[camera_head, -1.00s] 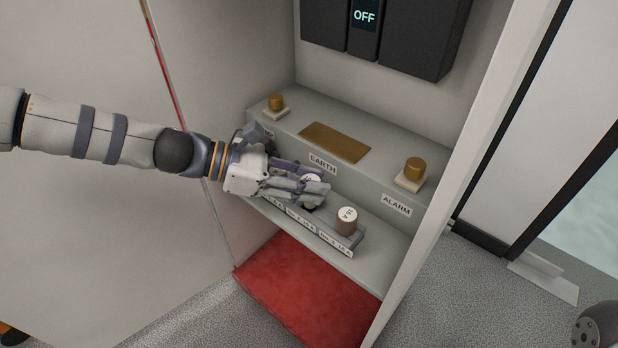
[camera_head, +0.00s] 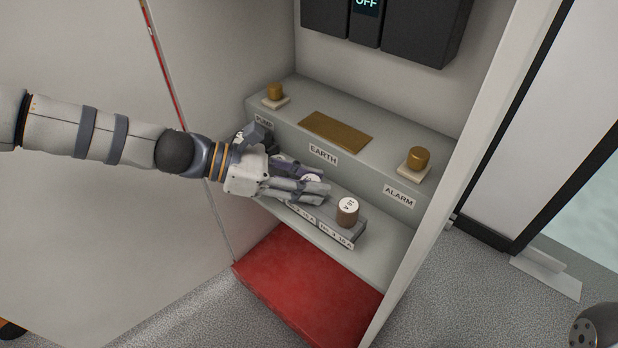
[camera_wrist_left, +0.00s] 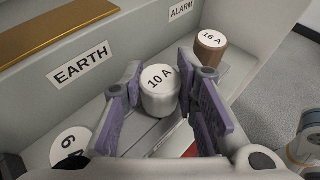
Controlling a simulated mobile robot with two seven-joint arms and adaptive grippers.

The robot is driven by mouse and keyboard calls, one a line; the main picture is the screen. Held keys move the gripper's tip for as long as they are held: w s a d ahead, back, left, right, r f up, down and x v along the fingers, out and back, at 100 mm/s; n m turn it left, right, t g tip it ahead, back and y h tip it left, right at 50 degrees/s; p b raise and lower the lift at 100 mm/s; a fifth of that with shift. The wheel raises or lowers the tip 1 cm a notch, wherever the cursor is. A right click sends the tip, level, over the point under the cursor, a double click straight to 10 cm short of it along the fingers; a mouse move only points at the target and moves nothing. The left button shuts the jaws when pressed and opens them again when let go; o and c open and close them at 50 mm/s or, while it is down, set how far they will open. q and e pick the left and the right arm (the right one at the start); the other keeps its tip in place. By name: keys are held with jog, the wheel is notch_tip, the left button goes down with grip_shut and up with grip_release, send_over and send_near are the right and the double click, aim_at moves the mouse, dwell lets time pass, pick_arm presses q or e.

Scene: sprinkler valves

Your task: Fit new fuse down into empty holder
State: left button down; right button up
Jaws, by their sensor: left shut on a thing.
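My left gripper (camera_head: 318,190) is shut on a white cylindrical fuse marked 10 A (camera_wrist_left: 160,90), which stands about upright between the purple-grey finger pads in the left wrist view. Its white top (camera_head: 311,179) just shows behind the fingers in the head view. It is at the middle of the fuse rail (camera_head: 342,238), between a brown 16 A fuse (camera_head: 348,212) on the right and a white-topped 6 A fuse (camera_wrist_left: 70,146) on the left. The fingers hide the fuse's base and the holder under it, so I cannot tell whether it is seated. My right gripper is not in view.
Behind the rail is a raised grey step with a brass EARTH plate (camera_head: 335,131) and brass studs at PUMP (camera_head: 275,91) and ALARM (camera_head: 418,158). The cabinet's side wall (camera_head: 470,120) stands close on the right. A red mat (camera_head: 305,285) lies below.

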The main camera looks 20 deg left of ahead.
pick_arm(q)
jog(key=c, duration=1.2)
grip_release()
jog(key=p+v, duration=0.5)
jog(key=v, duration=0.3)
jog(key=shift+p, duration=0.3)
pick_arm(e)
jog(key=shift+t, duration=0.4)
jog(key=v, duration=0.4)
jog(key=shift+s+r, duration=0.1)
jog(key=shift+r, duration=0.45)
